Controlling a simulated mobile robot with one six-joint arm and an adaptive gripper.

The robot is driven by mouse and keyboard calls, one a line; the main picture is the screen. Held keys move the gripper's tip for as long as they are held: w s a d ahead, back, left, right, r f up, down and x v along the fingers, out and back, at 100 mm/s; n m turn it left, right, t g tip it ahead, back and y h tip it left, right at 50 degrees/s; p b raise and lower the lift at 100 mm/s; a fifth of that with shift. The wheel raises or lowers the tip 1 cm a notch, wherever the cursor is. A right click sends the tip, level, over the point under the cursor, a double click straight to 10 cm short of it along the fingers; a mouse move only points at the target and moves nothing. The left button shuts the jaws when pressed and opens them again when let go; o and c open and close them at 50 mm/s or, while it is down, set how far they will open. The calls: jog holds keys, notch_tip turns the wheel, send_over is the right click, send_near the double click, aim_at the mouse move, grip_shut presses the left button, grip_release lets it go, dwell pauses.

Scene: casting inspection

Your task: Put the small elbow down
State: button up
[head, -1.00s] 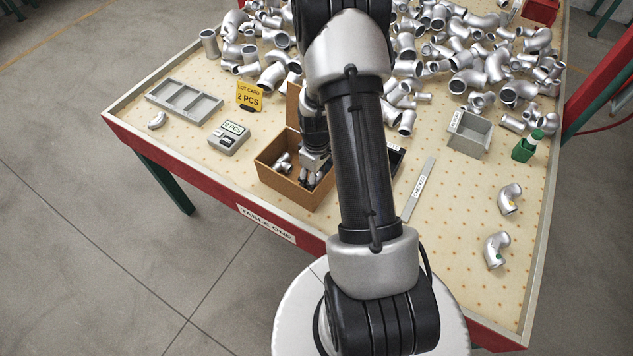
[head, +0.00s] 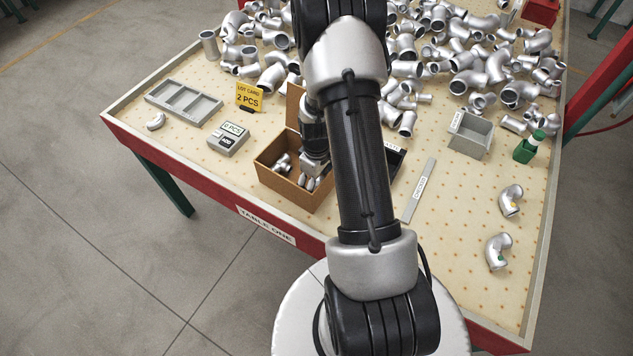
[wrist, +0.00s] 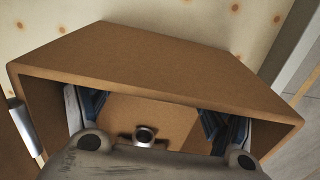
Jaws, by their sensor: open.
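My gripper (head: 311,180) is down inside the open brown cardboard box (head: 277,186) near the table's front edge. In the wrist view its two fingers (wrist: 152,122) are wide apart, one near each side of the box. A small metal fitting, seemingly the small elbow (wrist: 146,133), lies between and below them on the box floor, its round opening facing up. The gripper body hides part of it, and no finger visibly touches it. Other small silver fittings (head: 282,162) lie in the left part of the box.
Fittings crowd the back.

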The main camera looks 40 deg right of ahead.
jog(key=shift+r, duration=0.15)
jog(key=a+r+t+p, duration=0.1)
jog(key=a+r+p, duration=0.1)
jog(key=r, duration=0.9)
jog(key=a+r+p, duration=0.2)
jog(key=a+r, duration=0.1)
jog(key=r, duration=0.8)
jog(key=s+a+r+m+t, duration=0.1)
jog(key=s+a+r, duration=0.2)
jog(key=a+r, duration=0.35)
jog(key=s+a+r+m+t, duration=0.1)
jog(key=s+a+r, duration=0.35)
jog(key=r, duration=0.35)
jog(key=s+a+r+m+t, duration=0.1)
jog(key=s+a+r, duration=0.2)
jog(key=s, duration=0.4)
jog(key=shift+s+a+r+t, duration=0.2)
jog(key=shift+a+t, duration=0.1)
jog(key=shift+a, duration=0.55)
